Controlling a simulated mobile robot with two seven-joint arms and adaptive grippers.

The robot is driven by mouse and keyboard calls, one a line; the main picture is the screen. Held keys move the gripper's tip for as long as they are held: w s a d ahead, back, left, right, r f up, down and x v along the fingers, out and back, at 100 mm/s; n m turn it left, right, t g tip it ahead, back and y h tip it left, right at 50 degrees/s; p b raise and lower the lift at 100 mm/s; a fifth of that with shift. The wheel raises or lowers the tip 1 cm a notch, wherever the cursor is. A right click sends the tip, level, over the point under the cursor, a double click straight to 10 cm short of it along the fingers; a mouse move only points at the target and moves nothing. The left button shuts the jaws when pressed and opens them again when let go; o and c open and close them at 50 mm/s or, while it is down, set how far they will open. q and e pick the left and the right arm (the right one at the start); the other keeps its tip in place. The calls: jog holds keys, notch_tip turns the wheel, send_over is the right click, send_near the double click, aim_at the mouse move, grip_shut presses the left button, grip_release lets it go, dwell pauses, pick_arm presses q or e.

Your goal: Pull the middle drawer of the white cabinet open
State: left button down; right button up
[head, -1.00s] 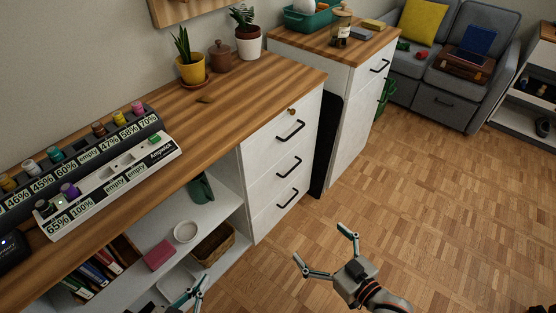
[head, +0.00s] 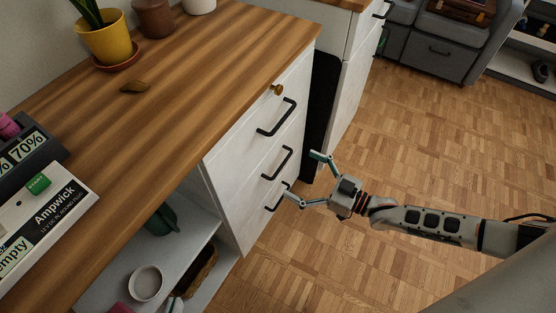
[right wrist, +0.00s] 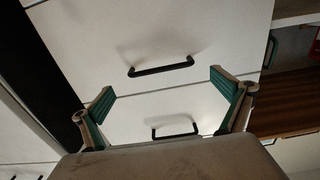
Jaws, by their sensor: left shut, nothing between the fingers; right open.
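The white cabinet (head: 240,145) stands under the wooden desktop's end, with a stack of drawers that look closed and flush. The middle drawer's black handle (head: 278,163) sits between an upper handle (head: 277,118) and a lower one (head: 276,198). My right gripper (head: 303,177) is open and empty in front of the drawers, its fingers pointing at the cabinet and partly overlapping the lower handle in the picture. The right wrist view shows one handle (right wrist: 160,67) between and beyond the spread fingers and another (right wrist: 175,132) lower down. Only the tip of my left gripper (head: 174,304) shows at the bottom edge.
An open shelf with a white bowl (head: 146,282) adjoins the cabinet's left side. A dark gap (head: 320,110) and another white cabinet (head: 352,85) lie to the right. A yellow plant pot (head: 106,45) stands on the desktop. The parquet floor (head: 420,150) in front is clear.

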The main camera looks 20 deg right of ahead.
aim_at(283, 163)
pick_arm(q)
jog(key=shift+w+d+r+b, duration=0.2)
jog(key=shift+d+r+b, duration=0.1)
jog(key=shift+b, duration=0.15)
pick_arm(e)
jog(key=shift+x, duration=3)
jog(key=c, duration=1.4)
pick_arm(q)
jog(key=shift+s+a+f+g+p, duration=0.15)
jog(key=shift+s+a+f+p, duration=0.25)
jog(key=shift+f+p, duration=0.15)
jog(key=shift+s+a+f+g+p, duration=0.15)
jog(key=shift+s+a+f+p, duration=0.2)
jog(key=shift+p, duration=0.3)
pick_arm(e)
jog(key=shift+v, duration=12.15)
pick_arm(q)
jog(key=shift+w, duration=0.15)
pick_arm(e)
jog(key=shift+f, duration=0.15)
